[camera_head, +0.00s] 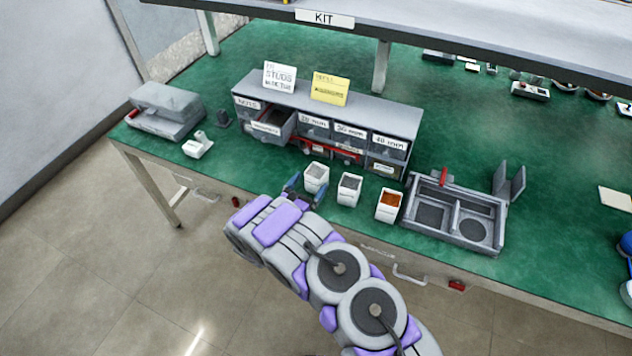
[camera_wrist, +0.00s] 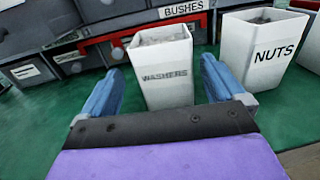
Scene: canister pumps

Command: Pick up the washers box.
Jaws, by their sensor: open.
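The washers box (camera_wrist: 165,80) is a white open-topped bin labelled WASHERS, filled with grey pieces. It stands upright on the green bench top. It also shows in the head view (camera_head: 316,178), the leftmost of three white bins. My gripper (camera_wrist: 160,92) is open, with one blue finger on either side of the washers box in the wrist view. Whether the fingers touch the box cannot be told. In the head view my gripper (camera_head: 303,188) is at the bench's front edge by the box, partly hidden by my own arm.
The white NUTS box (camera_wrist: 264,45) stands close to the right of the washers box. A third bin with orange contents (camera_head: 389,206) is farther right, beside a grey divided tray (camera_head: 455,212). A grey drawer cabinet (camera_head: 340,108) stands behind; one drawer is pulled out.

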